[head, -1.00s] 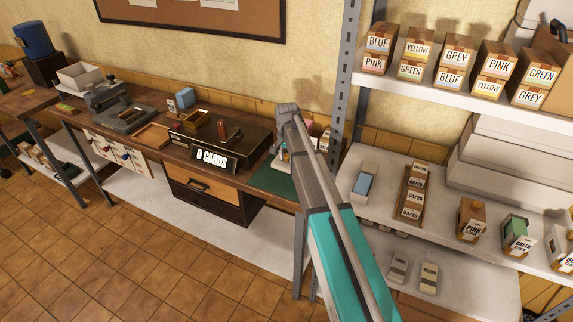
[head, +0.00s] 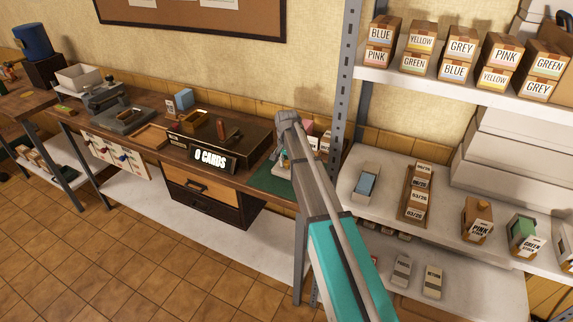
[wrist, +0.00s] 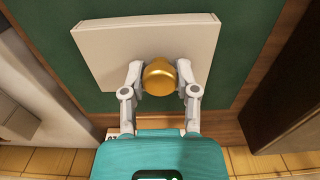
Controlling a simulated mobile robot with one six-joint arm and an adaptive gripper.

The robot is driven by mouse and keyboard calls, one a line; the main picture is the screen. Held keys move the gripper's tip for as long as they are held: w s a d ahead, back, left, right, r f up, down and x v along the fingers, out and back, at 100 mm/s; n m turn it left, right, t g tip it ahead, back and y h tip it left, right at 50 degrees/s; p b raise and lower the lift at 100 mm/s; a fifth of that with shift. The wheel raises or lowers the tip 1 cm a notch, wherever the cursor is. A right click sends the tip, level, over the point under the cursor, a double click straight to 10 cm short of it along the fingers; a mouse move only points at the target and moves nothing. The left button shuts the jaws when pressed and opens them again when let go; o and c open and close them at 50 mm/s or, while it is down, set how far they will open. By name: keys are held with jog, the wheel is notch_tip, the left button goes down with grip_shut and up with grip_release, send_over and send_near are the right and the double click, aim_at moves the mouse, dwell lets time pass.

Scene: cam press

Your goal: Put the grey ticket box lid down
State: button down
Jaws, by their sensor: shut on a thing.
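The grey ticket box lid (wrist: 115,45) is a pale, flat rectangular plate with a round brass knob (wrist: 160,77). In the wrist view my gripper (wrist: 160,88) is shut on this knob, one finger on each side. The lid is over the green mat (wrist: 240,65); I cannot tell whether it touches the mat. In the head view the green mat (head: 270,179) lies at the right end of the wooden bench, and my arm hides the lid and most of the gripper there.
A dark case with a "0 CARDS" sign (head: 211,160) stands left of the mat. A metal shelf post (head: 347,75) rises just right of my arm. The white shelf (head: 390,222) holds an open box with blue content (head: 366,184), a date rack (head: 415,192) and other boxes.

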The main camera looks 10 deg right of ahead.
aim_at(287, 162)
jog(key=shift+c, duration=1.8)
grip_release()
jog(key=shift+r, duration=0.1)
notch_tip(287, 162, up, 12)
jog(key=p, duration=1.2)
jog(key=s+n, duration=0.7)
jog(key=s, duration=2.3)
jog(key=shift+d, duration=0.4)
